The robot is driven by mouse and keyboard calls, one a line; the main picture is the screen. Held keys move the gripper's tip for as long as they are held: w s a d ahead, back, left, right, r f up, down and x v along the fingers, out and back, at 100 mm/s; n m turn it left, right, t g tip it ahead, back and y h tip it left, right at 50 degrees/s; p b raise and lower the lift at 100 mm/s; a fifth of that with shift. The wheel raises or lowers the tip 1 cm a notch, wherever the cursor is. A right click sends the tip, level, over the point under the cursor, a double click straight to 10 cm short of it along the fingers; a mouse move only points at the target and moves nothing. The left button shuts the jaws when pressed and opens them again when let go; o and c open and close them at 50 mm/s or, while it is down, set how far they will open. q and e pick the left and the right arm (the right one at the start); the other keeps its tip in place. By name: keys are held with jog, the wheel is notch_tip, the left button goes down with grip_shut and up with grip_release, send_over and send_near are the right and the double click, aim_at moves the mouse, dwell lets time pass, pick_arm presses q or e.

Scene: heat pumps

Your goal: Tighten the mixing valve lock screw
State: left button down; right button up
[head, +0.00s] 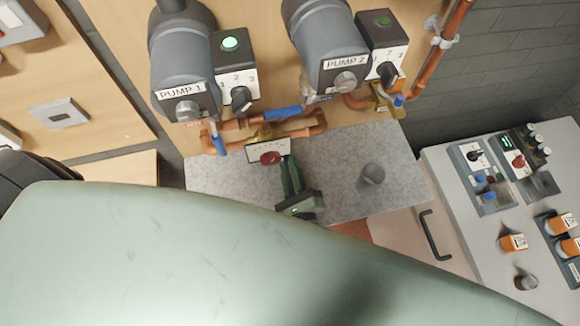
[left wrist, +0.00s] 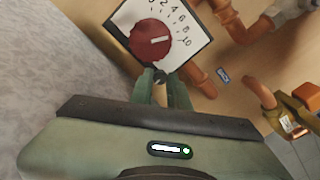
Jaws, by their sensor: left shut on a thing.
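The mixing valve has a white scale plate with a red knob (head: 270,158) and sits in the copper pipework above the grey speckled surface. In the left wrist view its red knob (left wrist: 151,40) and printed numbers show close up. My left gripper (head: 288,160) reaches to the plate's lower edge. In the left wrist view its green fingers (left wrist: 162,84) are close together, shut on the small grey lock screw (left wrist: 160,75) just below the plate. The screw is mostly hidden between the fingertips, so its depth cannot be told. My right gripper is not in view.
Pump 1 (head: 180,65) and pump 2 (head: 325,45) hang on the wooden panel above. Copper pipes with blue-handled valves (head: 284,113) run close around the mixing valve. A control cabinet (head: 470,220) is at right.

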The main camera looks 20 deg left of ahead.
pick_arm(q)
jog(key=c, duration=1.5)
grip_release()
jog(key=shift+w+a+r, duration=0.1)
jog(key=shift+o, duration=0.8)
jog(key=shift+w, duration=0.1)
jog(key=b+v, duration=0.3)
jog(key=v, duration=0.4)
jog(key=shift+s+d, duration=0.2)
jog(key=shift+s, duration=0.15)
